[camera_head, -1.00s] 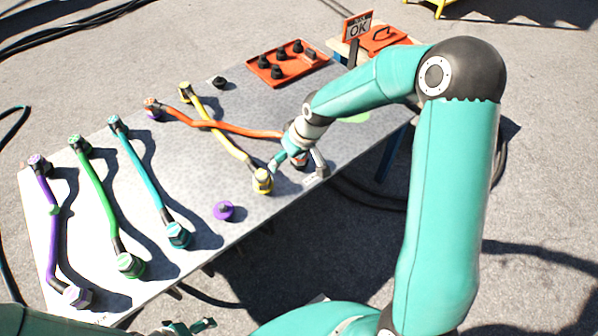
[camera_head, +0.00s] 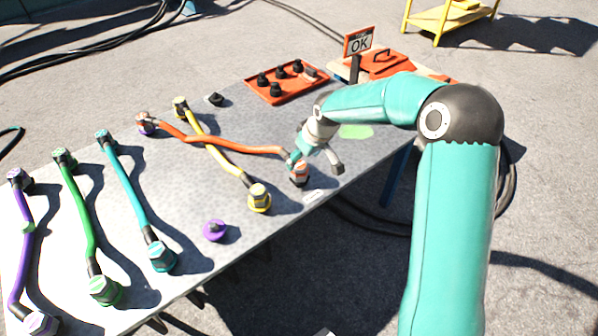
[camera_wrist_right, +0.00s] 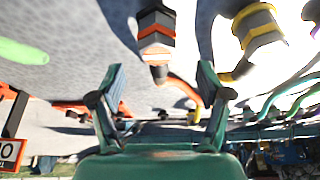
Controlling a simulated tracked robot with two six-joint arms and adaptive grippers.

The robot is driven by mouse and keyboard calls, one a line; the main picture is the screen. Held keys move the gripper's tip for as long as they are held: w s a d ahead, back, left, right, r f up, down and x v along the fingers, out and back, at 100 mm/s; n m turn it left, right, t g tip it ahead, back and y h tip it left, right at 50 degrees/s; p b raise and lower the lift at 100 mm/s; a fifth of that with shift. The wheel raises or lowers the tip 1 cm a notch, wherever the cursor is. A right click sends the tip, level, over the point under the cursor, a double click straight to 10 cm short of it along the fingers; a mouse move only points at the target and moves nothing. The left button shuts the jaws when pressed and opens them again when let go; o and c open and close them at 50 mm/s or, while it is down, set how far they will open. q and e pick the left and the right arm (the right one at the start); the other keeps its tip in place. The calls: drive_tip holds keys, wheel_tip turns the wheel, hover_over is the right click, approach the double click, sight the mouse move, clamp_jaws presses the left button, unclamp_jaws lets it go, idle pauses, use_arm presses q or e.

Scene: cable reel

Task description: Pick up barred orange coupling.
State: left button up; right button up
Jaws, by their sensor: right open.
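The barred orange coupling (camera_head: 298,174) is the near end of the orange cable (camera_head: 225,141), on the table near its front edge. In the right wrist view, the coupling (camera_wrist_right: 157,32) shows orange and dark bands, ahead of the jaws and roughly centred between them. My right gripper (camera_head: 316,163) is open, just behind and to the right of the coupling in the head view. In the wrist view its fingers (camera_wrist_right: 162,82) are spread wide with nothing held. I cannot tell whether a finger touches the coupling. My left gripper is not in view.
The yellow coupling (camera_head: 259,198) lies just left of the orange one, and its cable crosses the orange cable. A purple cap (camera_head: 215,231) stands nearby. Teal, green and purple cables lie further left.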

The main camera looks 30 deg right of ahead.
sight(300, 165)
drive_tip(key=b+x, duration=0.1)
drive_tip(key=x, duration=0.4)
drive_tip(key=shift+s+d+f+b, duration=0.15)
drive_tip(key=shift+d+b, duration=0.1)
drive_tip(key=shift+b, duration=0.15)
drive_tip(key=shift+w+f, duration=0.3)
drive_tip(key=shift+f, duration=0.15)
drive_tip(key=shift+r, duration=0.1)
drive_tip(key=c, duration=1.4)
